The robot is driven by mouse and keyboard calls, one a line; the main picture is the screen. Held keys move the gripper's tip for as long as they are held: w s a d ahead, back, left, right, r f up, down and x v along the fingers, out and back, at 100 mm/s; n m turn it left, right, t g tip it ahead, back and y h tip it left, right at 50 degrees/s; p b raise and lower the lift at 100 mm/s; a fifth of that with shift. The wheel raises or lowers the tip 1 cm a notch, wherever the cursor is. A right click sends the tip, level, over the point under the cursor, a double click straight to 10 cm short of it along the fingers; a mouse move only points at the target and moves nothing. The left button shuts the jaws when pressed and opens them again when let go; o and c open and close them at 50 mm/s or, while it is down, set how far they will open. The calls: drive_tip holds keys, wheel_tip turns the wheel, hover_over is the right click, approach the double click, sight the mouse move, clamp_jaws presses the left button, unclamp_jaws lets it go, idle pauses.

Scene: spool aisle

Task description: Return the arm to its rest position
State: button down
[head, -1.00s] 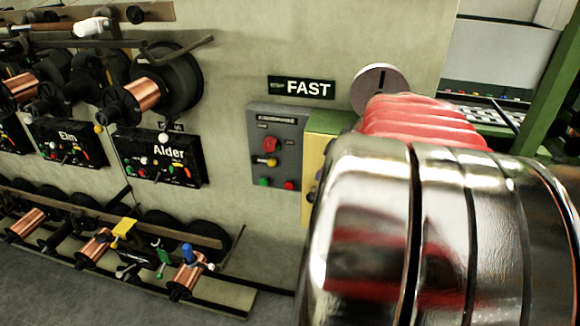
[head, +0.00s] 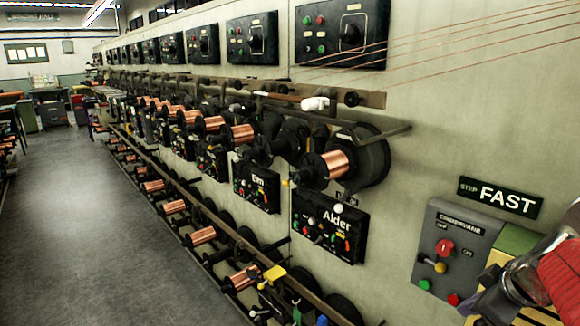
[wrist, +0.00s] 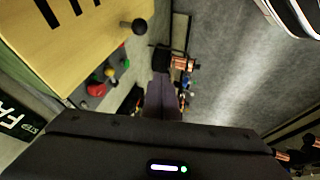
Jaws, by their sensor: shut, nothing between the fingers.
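My gripper (wrist: 163,82) shows in the wrist view, its dark fingers together and empty, reaching out from the black housing at the bottom. It points down along the wall toward the floor. Beside it in that view are a yellow panel (wrist: 85,35) with black stripes and a dark round knob (wrist: 139,27). In the head view only part of my arm, red and chrome, shows at the lower right edge, in front of the yellow striped panel. The fingers do not show in the head view.
A grey control box (head: 447,252) and the FAST sign (head: 500,197) are on the wall near my arm. The Alder box (head: 330,226) and Elm box (head: 257,185) hang under copper spools (head: 337,164). The aisle floor (head: 90,230) at left is clear.

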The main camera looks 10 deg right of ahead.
drive_tip(key=s+a+m, duration=0.3)
drive_tip(key=s+a, duration=0.1)
drive_tip(key=a, duration=0.9)
drive_tip(key=s+a+m, duration=0.2)
drive_tip(key=s+a, duration=0.2)
drive_tip(key=a, duration=0.9)
drive_tip(key=shift+s+f+m+g+y, duration=0.2)
drive_tip(key=shift+f+m+g+y, duration=0.1)
drive_tip(key=shift+f+m+g, duration=0.15)
